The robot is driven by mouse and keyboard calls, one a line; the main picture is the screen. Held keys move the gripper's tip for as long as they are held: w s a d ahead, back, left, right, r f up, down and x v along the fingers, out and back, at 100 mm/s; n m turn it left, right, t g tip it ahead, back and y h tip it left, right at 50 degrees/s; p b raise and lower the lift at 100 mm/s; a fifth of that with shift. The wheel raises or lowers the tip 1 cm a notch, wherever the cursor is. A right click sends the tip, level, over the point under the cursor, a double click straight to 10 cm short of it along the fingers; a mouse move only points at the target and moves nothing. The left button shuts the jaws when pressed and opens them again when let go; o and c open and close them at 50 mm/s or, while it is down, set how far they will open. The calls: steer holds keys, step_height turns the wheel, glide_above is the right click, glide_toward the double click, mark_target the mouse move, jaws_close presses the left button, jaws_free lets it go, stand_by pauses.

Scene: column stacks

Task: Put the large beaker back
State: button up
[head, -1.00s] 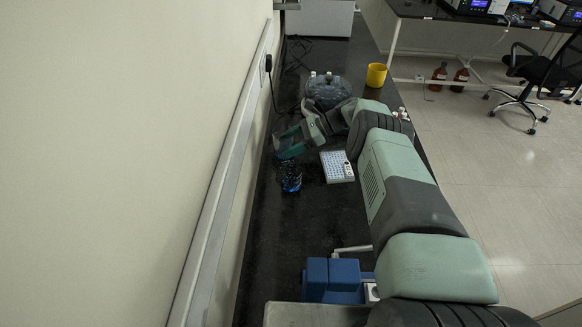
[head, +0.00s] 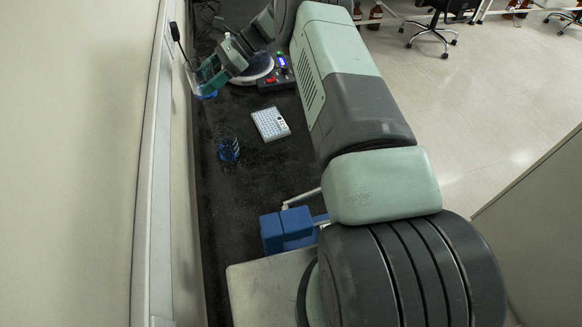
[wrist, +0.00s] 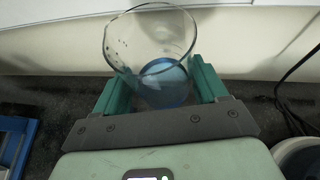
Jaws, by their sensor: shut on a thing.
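The large beaker (wrist: 150,45) is clear glass with a little blue liquid at its bottom. My gripper (wrist: 163,90) is shut on it, with one green finger on each side. In the head view my gripper (head: 207,78) holds the beaker (head: 205,92) near the wall at the far left of the black bench. I cannot tell whether the beaker's base touches the bench. A smaller beaker (head: 229,150) with blue liquid stands on the bench, nearer than my gripper and apart from it.
A white well plate (head: 270,124) lies right of the smaller beaker. A stirrer with a round white top (head: 262,72) and a dark control box (head: 280,78) stand right of my gripper. A blue block-shaped device (head: 288,230) is nearer. A dark cable (wrist: 290,105) runs by the wall.

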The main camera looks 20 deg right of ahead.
steer(key=shift+r, duration=0.7)
steer(key=shift+d+r, duration=0.15)
steer(key=shift+d, duration=0.1)
steer(key=shift+s+d, duration=0.2)
steer(key=shift+d, duration=0.2)
steer(key=s+d+m+t, duration=0.3)
steer(key=s+d, duration=0.6)
steer(key=d, duration=0.3)
steer(key=s+d+m+t, duration=0.25)
steer(key=s+d, duration=0.25)
steer(key=s, duration=0.8)
steer(key=f, duration=1.5)
steer(key=shift+d, duration=0.2)
steer(key=shift+s+f, duration=0.1)
steer(key=shift+f, duration=0.05)
